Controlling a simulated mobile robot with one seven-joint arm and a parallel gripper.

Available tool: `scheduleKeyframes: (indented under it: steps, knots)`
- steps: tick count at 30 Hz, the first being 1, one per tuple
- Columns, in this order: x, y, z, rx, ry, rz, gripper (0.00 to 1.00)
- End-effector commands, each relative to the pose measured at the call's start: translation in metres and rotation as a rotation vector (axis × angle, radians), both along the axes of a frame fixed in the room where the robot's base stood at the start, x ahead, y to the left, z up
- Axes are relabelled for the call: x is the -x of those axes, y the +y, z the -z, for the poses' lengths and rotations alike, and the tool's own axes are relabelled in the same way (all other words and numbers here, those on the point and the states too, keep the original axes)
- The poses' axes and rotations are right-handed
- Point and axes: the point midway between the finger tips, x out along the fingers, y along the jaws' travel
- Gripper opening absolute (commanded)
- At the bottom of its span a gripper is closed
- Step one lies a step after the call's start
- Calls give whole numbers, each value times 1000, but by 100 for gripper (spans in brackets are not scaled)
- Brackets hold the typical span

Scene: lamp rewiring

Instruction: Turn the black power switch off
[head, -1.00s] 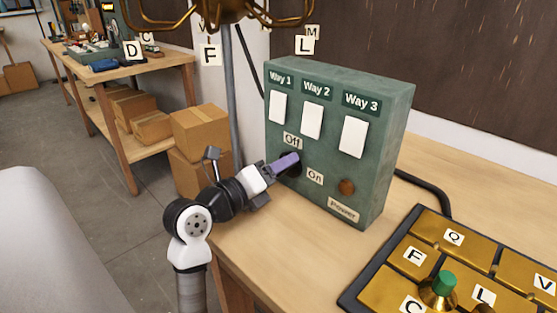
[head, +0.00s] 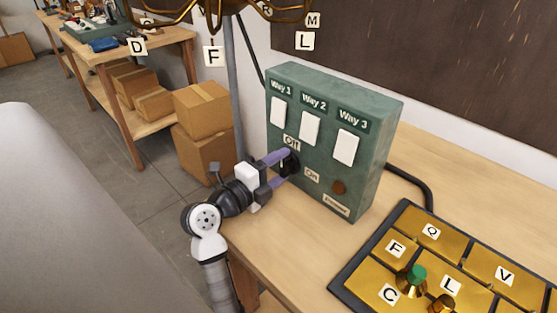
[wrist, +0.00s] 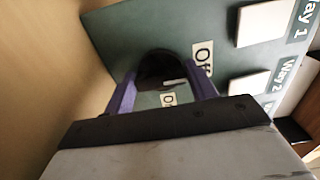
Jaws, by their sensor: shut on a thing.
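The green switch box (head: 320,183) stands upright on the wooden bench with white rockers labelled Way 1, Way 2 and Way 3. The black power switch (head: 291,163) is a round knob low on its front face, between the Off label (head: 291,142) and the On label (head: 311,175). My gripper (head: 284,167) has its purple fingers around the knob at the box face. The fingers partly hide the knob.
A brown round lamp (head: 339,187) is on the box's lower front. A brass tray (head: 462,248) with lettered compartments lies on the bench at right. A black cable (head: 415,180) runs behind the box. Cardboard boxes (head: 202,108) stand at left; a brass lamp frame hangs above.

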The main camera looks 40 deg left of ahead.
Motion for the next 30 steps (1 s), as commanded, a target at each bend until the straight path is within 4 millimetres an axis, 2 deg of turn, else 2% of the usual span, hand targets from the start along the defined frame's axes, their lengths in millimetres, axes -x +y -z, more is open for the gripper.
scheduleKeyframes:
  steps: [15, 16, 20, 21, 30]
  knots:
    - [1, 1, 0, 21, 1, -4, 34]
    - [1, 1, 1, 21, 1, -4, 59]
    - [1, 1, 0, 21, 1, -3, 76]
    - [1, 1, 0, 20, 1, -3, 78]
    - [2, 1, 1, 19, 0, -2, 78]
